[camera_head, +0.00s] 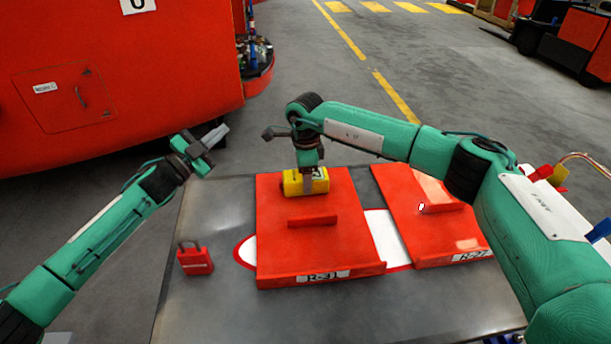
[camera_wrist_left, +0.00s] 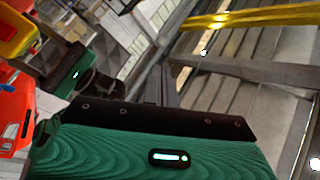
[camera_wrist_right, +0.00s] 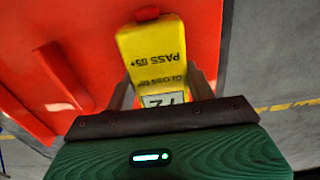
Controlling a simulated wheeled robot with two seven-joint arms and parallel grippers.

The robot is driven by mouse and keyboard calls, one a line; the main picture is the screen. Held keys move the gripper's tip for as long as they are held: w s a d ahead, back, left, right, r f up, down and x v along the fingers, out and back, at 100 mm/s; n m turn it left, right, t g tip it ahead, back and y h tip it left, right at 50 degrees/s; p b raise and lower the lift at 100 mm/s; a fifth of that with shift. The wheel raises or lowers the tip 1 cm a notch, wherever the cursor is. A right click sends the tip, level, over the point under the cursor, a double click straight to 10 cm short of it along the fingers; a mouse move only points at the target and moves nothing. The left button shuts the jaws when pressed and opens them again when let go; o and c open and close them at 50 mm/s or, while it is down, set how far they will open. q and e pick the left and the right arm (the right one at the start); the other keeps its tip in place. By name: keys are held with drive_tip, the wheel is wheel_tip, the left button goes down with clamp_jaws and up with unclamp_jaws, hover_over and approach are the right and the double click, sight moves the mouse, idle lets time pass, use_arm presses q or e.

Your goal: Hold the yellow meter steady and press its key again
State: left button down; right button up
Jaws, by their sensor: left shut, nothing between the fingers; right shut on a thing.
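The yellow meter (camera_head: 293,184) sits at the back of the left red panel (camera_head: 335,240). My right gripper (camera_head: 308,182) comes down from above and is shut on it. In the right wrist view the meter (camera_wrist_right: 152,45) reads "PASS 85+" and "GLOSS 60", with a partly hidden display showing "72". A red key (camera_wrist_right: 147,13) is at its far end, and my right fingers (camera_wrist_right: 165,88) grip the meter's near part. My left gripper (camera_head: 217,136) is shut and empty, in the air left of the meter and apart from it.
The grey table (camera_head: 210,310) bears a second red panel (camera_head: 450,225) on the right and a red padlock (camera_head: 195,262) at the left. A white shape with a red edge (camera_head: 385,232) lies under the panels. A big red train nose (camera_head: 130,75) stands behind left.

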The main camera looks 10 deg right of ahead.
sight(265, 194)
drive_tip(key=shift+s+f, duration=0.1)
drive_tip(key=shift+f, duration=0.15)
use_arm(q)
wheel_tip(265, 194, down, 7)
drive_tip(key=w+a+n+y, duration=0.1)
drive_tip(key=a+n+y, duration=0.1)
drive_tip(key=n+y, duration=0.4)
drive_tip(key=s+f+g, duration=0.1)
drive_tip(key=s+f, duration=0.1)
drive_tip(key=s+d+f+g, duration=0.1)
drive_tip(key=g, duration=0.1)
drive_tip(key=s+d+f+g, duration=0.1)
drive_tip(key=s+f+g, duration=0.1)
drive_tip(key=shift+s+d+f+m, duration=0.2)
drive_tip(key=shift+s+f+m, duration=0.1)
drive_tip(key=shift+f+m, duration=0.1)
drive_tip(key=shift+s+d+g, duration=0.1)
drive_tip(key=shift+s+g, duration=0.15)
drive_tip(key=shift+g, duration=0.05)
drive_tip(key=shift+s+d+f, duration=0.1)
drive_tip(key=shift+s+d, duration=0.1)
drive_tip(key=shift+d, duration=0.15)
drive_tip(key=shift+s+d, duration=0.2)
drive_tip(key=shift+d, duration=1.85)
drive_tip(key=shift+s+d, duration=0.2)
drive_tip(key=shift+d, duration=1.85)
